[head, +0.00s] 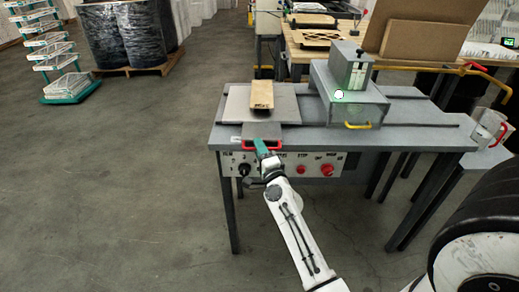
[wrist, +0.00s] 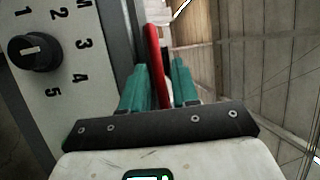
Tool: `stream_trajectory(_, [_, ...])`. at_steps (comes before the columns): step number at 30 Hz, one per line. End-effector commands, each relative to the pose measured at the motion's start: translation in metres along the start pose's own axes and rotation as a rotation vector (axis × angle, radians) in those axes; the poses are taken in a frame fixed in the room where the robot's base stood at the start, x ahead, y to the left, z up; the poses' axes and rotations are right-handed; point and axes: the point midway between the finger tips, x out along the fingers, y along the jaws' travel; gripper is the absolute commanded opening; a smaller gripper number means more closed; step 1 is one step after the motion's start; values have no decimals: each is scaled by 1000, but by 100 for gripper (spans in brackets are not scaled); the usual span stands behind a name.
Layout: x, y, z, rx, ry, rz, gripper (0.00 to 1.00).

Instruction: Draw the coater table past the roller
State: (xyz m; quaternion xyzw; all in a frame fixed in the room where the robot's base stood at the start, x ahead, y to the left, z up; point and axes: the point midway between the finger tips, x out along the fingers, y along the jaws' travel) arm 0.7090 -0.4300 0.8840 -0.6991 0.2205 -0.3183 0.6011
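The coater table is a flat grey plate (head: 238,110) at the left of the grey bench, with a tan block (head: 262,95) lying on it. A red handle (head: 247,148) runs along its front edge. The roller is not visible; a grey boxy housing (head: 335,105) with a yellow handle stands to the right of the plate. My gripper (head: 261,148) is at the red handle. In the wrist view, the red handle (wrist: 156,65) stands between the teal fingers of my gripper (wrist: 160,85), with a small gap showing on the right finger's side.
Below the handle is a control panel (head: 300,168) with a black dial (wrist: 35,52) and red knobs. Dark rails cross the bench top (head: 410,125). A clear jug (head: 488,128) stands at the right.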

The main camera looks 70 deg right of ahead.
Motion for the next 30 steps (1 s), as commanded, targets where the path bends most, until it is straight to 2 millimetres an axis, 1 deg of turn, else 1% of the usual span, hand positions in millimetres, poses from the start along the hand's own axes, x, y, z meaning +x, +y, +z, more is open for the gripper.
stream_trajectory(1, [0,0,0,0,0,0,25])
stream_trajectory(9, [0,0,0,0,0,0,0])
stream_trajectory(24, [0,1,0,0,0,1,0])
stream_trajectory(30, [4,5,-8,-1,1,1,0])
